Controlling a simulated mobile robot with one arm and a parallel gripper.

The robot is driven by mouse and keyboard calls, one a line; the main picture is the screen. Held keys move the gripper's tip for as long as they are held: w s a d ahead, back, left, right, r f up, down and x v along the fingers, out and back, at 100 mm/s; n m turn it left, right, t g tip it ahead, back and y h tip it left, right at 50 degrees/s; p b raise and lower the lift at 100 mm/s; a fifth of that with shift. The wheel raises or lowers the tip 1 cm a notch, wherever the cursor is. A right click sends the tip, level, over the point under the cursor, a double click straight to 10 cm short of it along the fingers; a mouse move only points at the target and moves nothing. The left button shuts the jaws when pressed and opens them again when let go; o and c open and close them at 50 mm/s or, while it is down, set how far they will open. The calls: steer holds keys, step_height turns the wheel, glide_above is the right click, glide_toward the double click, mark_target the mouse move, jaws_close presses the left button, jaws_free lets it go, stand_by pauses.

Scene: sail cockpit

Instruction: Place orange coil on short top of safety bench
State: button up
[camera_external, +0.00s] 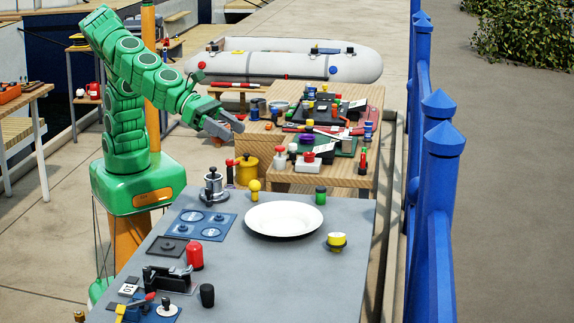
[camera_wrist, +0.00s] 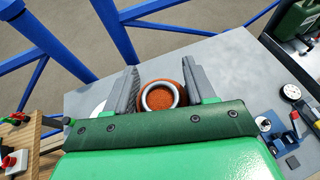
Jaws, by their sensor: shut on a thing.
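The orange coil (camera_wrist: 161,98), round with a pale grey ring showing on it, sits between the two grey fingers of my gripper (camera_wrist: 164,84) in the wrist view. My gripper is shut on it. In the external view my gripper (camera_external: 226,124) is held above the area between the grey table and the wooden bench; the coil cannot be made out there. The wooden stepped bench (camera_external: 252,142) has a taller top and a lower, shorter top (camera_external: 345,182) at its front. I cannot tell for certain that it is the safety bench.
The grey table (camera_external: 290,285) carries a white plate (camera_external: 284,219), a yellow-topped item (camera_external: 337,240), a red cylinder (camera_external: 195,256) and a metal pot (camera_external: 213,188). Both wooden tops are crowded with small things. A blue railing (camera_external: 430,230) runs along the right.

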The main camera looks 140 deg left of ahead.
steer(key=s+a+n+g+y, duration=0.2)
steer(key=s+n+g+y, duration=0.15)
steer(key=s, duration=0.85)
glide_above(245, 256)
steer(key=s, duration=0.1)
steer(key=shift+n+t+y, duration=0.25)
step_height(245, 256, down, 27)
steer(key=shift+d+f, duration=0.15)
steer(key=shift+w+f, duration=0.6)
steer(key=shift+f, duration=1.6)
steer(key=shift+f, duration=0.15)
steer(key=o, duration=1.4)
steer(key=shift+c, duration=0.2)
